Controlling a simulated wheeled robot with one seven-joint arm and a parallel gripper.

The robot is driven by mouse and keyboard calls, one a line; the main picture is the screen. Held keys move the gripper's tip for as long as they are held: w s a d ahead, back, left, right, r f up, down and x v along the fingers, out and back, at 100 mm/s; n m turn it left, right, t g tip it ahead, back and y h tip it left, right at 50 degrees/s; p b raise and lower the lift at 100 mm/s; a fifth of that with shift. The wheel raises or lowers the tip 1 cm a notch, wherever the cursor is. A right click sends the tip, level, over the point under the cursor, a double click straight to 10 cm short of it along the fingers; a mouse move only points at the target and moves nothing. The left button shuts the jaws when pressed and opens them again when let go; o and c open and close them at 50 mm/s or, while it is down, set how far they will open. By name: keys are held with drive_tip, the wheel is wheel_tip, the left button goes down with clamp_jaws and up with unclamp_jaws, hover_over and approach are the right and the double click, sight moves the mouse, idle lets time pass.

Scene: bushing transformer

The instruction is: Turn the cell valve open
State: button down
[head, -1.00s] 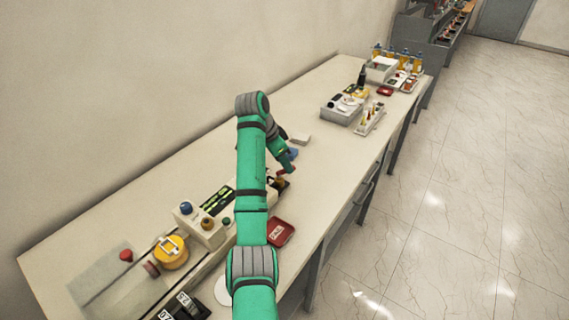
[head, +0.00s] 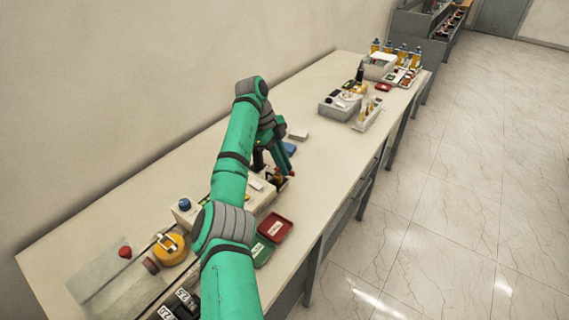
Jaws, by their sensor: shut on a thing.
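My gripper (head: 274,167) is at the far end of a cream box-shaped unit on the bench, pointing down. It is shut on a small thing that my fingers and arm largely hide. Small dark and orange parts (head: 277,181) show right under and beside my fingers. I cannot make out the cell valve clearly or tell how far it is turned. The cream unit (head: 262,196) is partly covered by my arm. Its blue knob (head: 184,204) shows at its near end.
Red (head: 275,227) and green (head: 262,250) trays lie near the front edge. A blue block (head: 289,149) lies beyond my gripper. Grey boxes (head: 340,106) and bottles stand farther back.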

drive_tip(key=shift+s+a+r+m+g, duration=0.1)
drive_tip(key=shift+m+g, duration=0.1)
drive_tip(key=shift+m, duration=0.35)
drive_tip(key=shift+s+m+g, duration=0.1)
drive_tip(key=shift+m+g, duration=0.1)
drive_tip(key=shift+m, duration=0.35)
drive_tip(key=shift+y, duration=0.3)
drive_tip(key=c, duration=1.8)
unclamp_jaws()
drive_tip(key=shift+o, duration=0.2)
drive_tip(key=shift+w+a+r, duration=0.1)
drive_tip(key=shift+w+r, duration=0.05)
drive_tip(key=shift+r, duration=0.35)
drive_tip(key=v, duration=0.9)
drive_tip(key=shift+a+r, duration=0.15)
drive_tip(key=shift+r, duration=0.15)
